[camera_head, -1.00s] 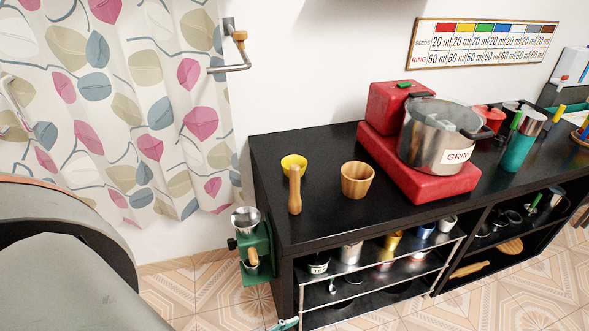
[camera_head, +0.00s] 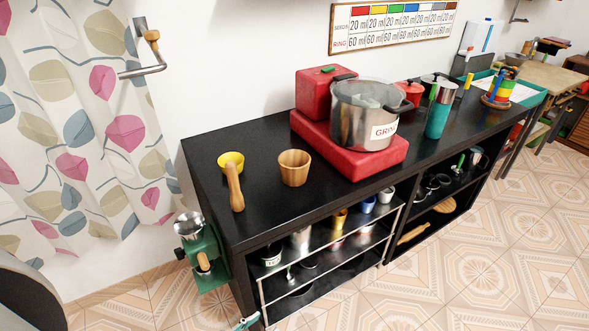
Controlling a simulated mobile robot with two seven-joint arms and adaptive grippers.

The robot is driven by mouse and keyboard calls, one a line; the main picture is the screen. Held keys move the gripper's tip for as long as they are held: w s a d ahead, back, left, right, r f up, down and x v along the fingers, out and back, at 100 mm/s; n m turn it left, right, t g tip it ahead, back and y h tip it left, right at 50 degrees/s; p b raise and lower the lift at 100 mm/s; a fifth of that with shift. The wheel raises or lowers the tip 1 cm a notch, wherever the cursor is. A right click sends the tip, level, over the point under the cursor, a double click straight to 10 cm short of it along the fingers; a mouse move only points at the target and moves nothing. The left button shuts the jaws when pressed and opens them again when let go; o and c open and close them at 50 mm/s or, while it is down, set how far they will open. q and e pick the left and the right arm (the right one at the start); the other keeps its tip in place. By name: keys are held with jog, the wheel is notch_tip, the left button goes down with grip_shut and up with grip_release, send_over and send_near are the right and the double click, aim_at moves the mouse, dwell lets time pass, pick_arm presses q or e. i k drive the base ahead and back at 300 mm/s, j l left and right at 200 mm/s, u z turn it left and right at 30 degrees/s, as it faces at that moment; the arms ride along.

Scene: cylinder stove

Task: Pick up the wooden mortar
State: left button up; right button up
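The wooden mortar (camera_head: 294,169) is a light brown cup that widens towards its top. It stands upright on the black counter (camera_head: 262,212), left of the red stove. A wooden pestle (camera_head: 235,187) is just left of it, at the front of a yellow bowl (camera_head: 230,160). Neither of my grippers shows in the head view, so whether they are open or shut is hidden. Nothing visible touches the mortar.
A large steel pot (camera_head: 361,118) sits on the red stove (camera_head: 349,153), right of the mortar. A green grinder (camera_head: 203,262) hangs at the counter's left end. Shelves with cups are below. A teal bottle (camera_head: 438,119) stands farther right. Tiled floor (camera_head: 470,265) in front is clear.

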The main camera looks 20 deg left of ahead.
aim_at(293, 164)
jog(key=u, duration=0.4)
jog(key=i+l+u, duration=0.2)
jog(key=l+u, duration=0.2)
jog(key=l, duration=0.2)
jog(key=i+l+u, duration=0.2)
jog(key=l, duration=0.15)
jog(key=l+u, duration=0.2)
jog(key=l, duration=0.75)
